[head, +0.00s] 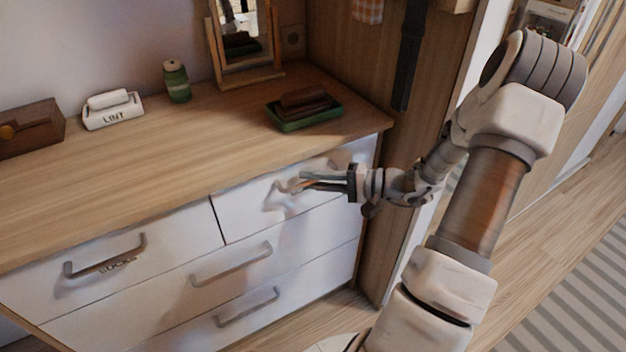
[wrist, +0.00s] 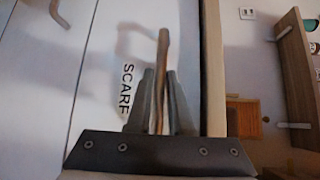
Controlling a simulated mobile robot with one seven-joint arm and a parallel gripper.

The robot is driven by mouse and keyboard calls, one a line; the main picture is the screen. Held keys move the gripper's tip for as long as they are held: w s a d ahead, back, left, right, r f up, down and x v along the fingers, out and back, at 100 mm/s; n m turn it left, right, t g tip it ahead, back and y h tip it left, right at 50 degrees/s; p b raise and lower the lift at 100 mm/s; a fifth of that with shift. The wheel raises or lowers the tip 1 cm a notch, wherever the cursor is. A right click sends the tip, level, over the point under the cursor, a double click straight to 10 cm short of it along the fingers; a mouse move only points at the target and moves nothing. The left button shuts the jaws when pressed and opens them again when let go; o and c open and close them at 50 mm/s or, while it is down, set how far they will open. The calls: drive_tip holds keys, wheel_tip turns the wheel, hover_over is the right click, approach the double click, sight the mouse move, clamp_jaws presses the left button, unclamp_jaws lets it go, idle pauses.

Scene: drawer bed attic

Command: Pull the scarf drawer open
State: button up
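The scarf drawer (head: 245,215) is the white top-right drawer of the chest. Its front looks flush with its neighbours. Its label reads SCARF (wrist: 127,90) in the wrist view. Its bar handle (wrist: 162,50) stands upright in the wrist picture and runs down between my fingers. My gripper (head: 300,181) reaches in from the right at the drawer front, with its fingers closed in on both sides of the handle. My gripper (wrist: 160,80) shows the two grey fingers close together with the handle between them. The fingers hide part of the handle in the head view.
The socks drawer (head: 130,265) is to the left, and a wide drawer (head: 310,240) is below. On the wooden top (head: 130,165) are a lint box (head: 112,110), a green bottle (head: 177,82), a mirror (head: 243,45) and a green tray (head: 300,124). A wooden panel (head: 380,130) stands close at the right.

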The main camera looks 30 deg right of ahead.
clamp_jaws()
drive_tip(key=shift+s, duration=0.15)
idle(1.1)
